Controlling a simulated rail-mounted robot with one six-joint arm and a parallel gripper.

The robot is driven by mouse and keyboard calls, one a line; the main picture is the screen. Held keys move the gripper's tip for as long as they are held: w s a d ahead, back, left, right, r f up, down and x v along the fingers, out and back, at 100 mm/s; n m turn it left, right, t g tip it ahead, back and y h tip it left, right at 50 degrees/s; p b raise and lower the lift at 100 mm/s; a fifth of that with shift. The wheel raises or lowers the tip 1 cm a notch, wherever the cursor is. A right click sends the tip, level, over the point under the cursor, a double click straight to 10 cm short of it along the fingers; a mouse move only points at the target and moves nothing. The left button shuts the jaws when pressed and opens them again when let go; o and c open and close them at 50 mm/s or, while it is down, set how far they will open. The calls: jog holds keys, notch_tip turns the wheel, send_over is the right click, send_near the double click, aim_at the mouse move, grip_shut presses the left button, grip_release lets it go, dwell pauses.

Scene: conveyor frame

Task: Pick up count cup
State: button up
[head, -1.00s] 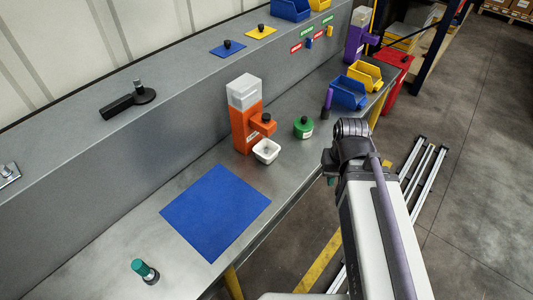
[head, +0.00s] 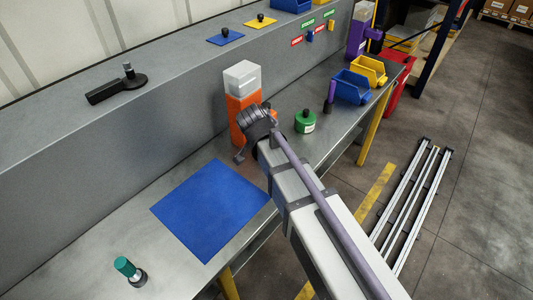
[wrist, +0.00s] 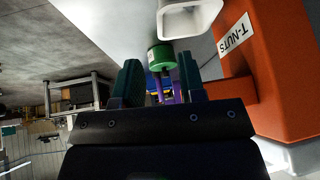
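The count cup appears to be the small white square cup (wrist: 188,18) at the top edge of the wrist view, partly cut off. It is hidden behind my arm in the head view. The orange dispenser labelled T-NUTS fills the right of the wrist view (wrist: 290,65) and stands behind my wrist in the head view (head: 236,112). My gripper (wrist: 160,75) is open with nothing between its two dark green fingers. The cup lies ahead of the fingers, not touching them. In the head view my gripper (head: 240,155) is in front of the dispenser, mostly hidden.
A green round container (head: 305,121) with a black knob stands right of my arm; it also shows in the wrist view (wrist: 161,57). A blue mat (head: 210,208) lies on the bench, with a teal-topped object (head: 130,270) at the near end. Blue (head: 351,87) and yellow (head: 369,70) bins stand farther back.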

jog(key=shift+m, duration=0.6)
jog(key=b+x, duration=0.4)
jog(key=x, duration=0.1)
jog(key=shift+w+f+b, duration=0.1)
jog(key=shift+f+b, duration=0.15)
jog(key=shift+b, duration=0.15)
jog(key=shift+w, duration=0.1)
jog(key=b+x, duration=0.4)
jog(key=x, duration=0.1)
jog(key=shift+w+f+b, duration=0.1)
jog(key=shift+f+b, duration=0.1)
jog(key=shift+b, duration=0.15)
jog(key=shift+d+r, duration=0.1)
jog(key=shift+r, duration=0.15)
grip_shut()
